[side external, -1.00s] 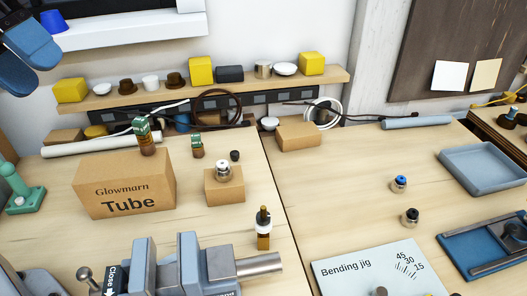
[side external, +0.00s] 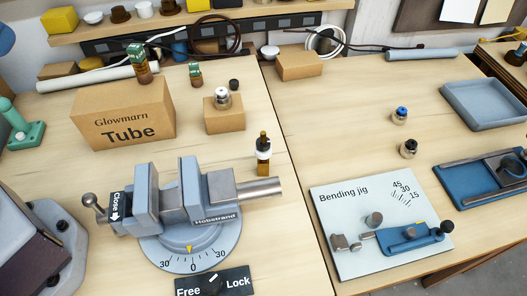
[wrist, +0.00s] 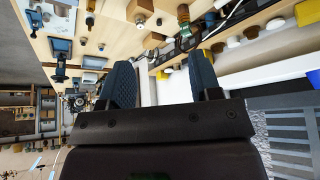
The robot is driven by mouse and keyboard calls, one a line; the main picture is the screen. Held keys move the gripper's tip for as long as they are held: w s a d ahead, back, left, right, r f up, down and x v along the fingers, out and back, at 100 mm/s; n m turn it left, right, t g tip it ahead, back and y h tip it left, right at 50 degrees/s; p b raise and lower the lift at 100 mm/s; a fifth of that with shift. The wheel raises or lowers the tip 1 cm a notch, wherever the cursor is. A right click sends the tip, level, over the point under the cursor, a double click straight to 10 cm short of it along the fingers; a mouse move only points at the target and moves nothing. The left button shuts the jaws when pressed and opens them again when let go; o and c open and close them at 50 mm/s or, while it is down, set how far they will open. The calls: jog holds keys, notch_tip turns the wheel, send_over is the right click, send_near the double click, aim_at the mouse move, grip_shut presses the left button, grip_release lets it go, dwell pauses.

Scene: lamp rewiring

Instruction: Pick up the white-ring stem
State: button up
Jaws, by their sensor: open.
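The white-ring stem (side external: 263,148) stands upright on the bench, right of centre-left and just behind the vise's right end. It has a dark top, a white ring and an amber lower part. What looks like the same stem shows small at the top edge of the wrist view (wrist: 90,17). My gripper (wrist: 162,82) is open and empty, its two dark blue fingers wide apart, well away from the stem. In the side view only a blue sliver shows at the upper left edge.
The grey-blue vise (side external: 190,208) stands close in front of the stem. A small cardboard box (side external: 224,117) with a metal socket and the Glowmarn box (side external: 122,112) lie behind and left. The bending jig (side external: 345,195) is to the right. Bench around the stem's back and right is clear.

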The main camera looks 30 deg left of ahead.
jog(key=c, duration=0.3)
jog(key=w+d+f+m+t+h, duration=0.1)
jog(key=w+d+m+t, duration=0.2)
jog(key=w, duration=0.9)
jog(key=w+d+f+m+t+h, duration=0.1)
jog(key=w+d+m+t, duration=0.25)
jog(key=w, duration=0.85)
jog(key=m+g+h, duration=0.8)
jog(key=m+h, duration=0.1)
jog(key=h, duration=0.7)
send_over(268, 144)
jog(key=v, duration=0.2)
notch_tip(268, 144, down, 16)
jog(key=shift+w+a+f, duration=0.1)
jog(key=shift+w+f, duration=0.05)
jog(key=shift+f, duration=0.05)
jog(key=shift+g, duration=0.35)
notch_tip(268, 144, down, 7)
jog(key=shift+r, duration=0.2)
jog(key=shift+w+d+f, duration=0.1)
jog(key=shift+d+f, duration=0.05)
jog(key=shift+d, duration=0.9)
jog(key=shift+w+d, duration=0.1)
jog(key=shift+d, duration=0.35)
